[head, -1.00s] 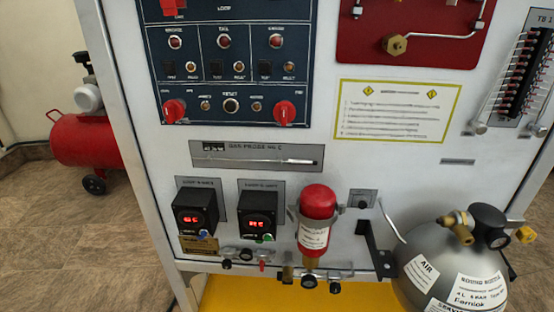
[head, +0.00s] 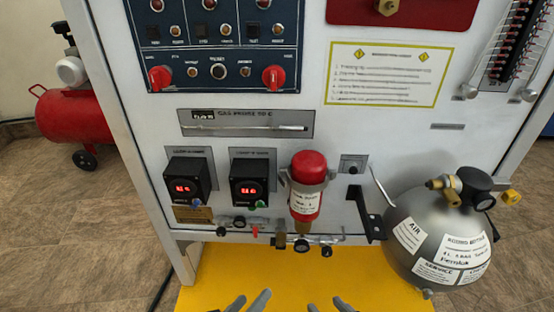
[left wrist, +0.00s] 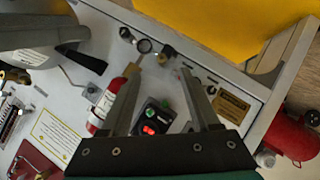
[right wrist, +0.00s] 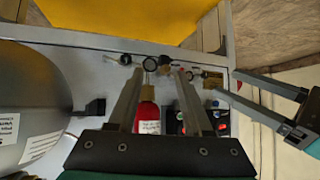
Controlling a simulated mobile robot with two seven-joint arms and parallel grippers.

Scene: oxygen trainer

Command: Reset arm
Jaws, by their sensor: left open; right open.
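My left gripper (head: 248,304) shows at the bottom edge of the head view, fingers apart and empty. My right gripper (head: 328,306) is just right of it, also open and empty. Both are in front of the yellow floor mat (head: 210,292), below the white trainer panel (head: 340,128). In the left wrist view, the left gripper's open fingers (left wrist: 158,72) frame a black digital meter (left wrist: 152,120). In the right wrist view, the right gripper's open fingers (right wrist: 162,75) point at the panel's lower edge, near the red filter (right wrist: 148,118). My left gripper also shows there at the right.
A silver air cylinder (head: 398,262) stands at the right, with a black bracket (head: 366,215) beside it. Small valves (head: 302,241) stick out along the panel's lower edge. A blue control panel (head: 218,48) has red knobs. A red compressor (head: 70,118) stands at the far left.

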